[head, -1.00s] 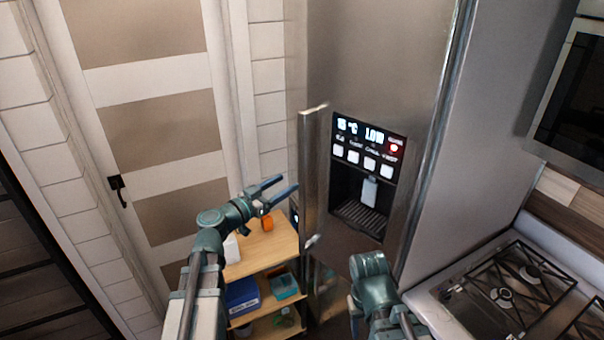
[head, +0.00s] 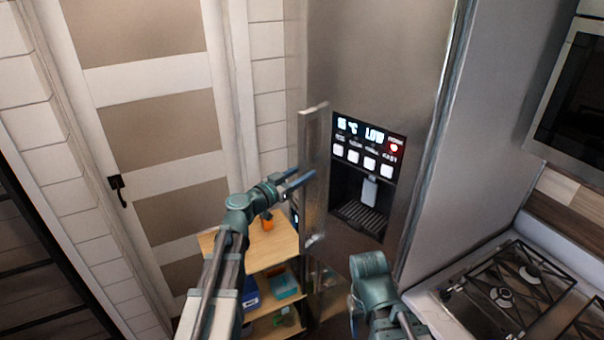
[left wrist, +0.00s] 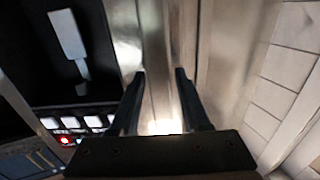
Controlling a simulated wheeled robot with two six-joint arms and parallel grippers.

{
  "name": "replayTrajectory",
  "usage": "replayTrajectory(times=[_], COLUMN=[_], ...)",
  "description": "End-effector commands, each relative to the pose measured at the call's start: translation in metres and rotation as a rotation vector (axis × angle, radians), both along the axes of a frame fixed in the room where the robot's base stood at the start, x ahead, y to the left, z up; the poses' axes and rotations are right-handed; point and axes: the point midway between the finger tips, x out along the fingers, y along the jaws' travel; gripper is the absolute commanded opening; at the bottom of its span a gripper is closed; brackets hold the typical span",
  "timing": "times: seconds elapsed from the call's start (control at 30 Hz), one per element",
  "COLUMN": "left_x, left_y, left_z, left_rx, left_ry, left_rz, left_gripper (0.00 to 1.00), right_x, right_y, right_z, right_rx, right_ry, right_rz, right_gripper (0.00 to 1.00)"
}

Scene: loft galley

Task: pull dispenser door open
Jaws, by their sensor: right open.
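The dispenser door (head: 385,60) is a tall stainless steel fridge door. It carries a dispenser niche (head: 362,195) with a lit panel, and it appears closed. A flat vertical handle (head: 314,150) stands off near its left edge. My left gripper (head: 304,180) is at the handle, at about mid-height. In the left wrist view, its two fingers (left wrist: 160,100) are apart with the handle (left wrist: 156,50) between them; contact cannot be made out. My right gripper (head: 355,303) is low in front of the door, empty, mostly hidden by its own wrist.
A wooden shelf unit (head: 268,248) with small items stands left of the fridge, beneath my left arm. A gas hob (head: 510,290) is at the lower right, with an oven (head: 575,100) above. A panelled door (head: 160,130) is at the left.

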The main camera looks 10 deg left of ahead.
Motion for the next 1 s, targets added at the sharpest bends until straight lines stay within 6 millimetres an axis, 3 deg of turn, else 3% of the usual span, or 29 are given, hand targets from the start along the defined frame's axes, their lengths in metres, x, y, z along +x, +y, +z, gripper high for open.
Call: replayTrajectory(times=[0.03, 0.23, 1.0], left_x=[0.0, -0.0001, -0.0003], left_y=[0.0001, 0.0002, 0.0001], left_z=[0.0, 0.0, -0.0001], left_rx=[0.0, 0.0, 0.001], left_ry=[0.0, 0.0, -0.001], left_rz=[0.0, 0.0, 0.0], left_gripper=[0.35, 0.0, 0.0], right_x=[0.0, 0.0, 0.0], right_y=[0.0, 0.0, 0.0], right_z=[0.0, 0.0, 0.0], right_rx=[0.0, 0.0, 0.0], right_ry=[0.0, 0.0, 0.0], right_rz=[0.0, 0.0, 0.0], right_gripper=[0.5, 0.5, 0.5])
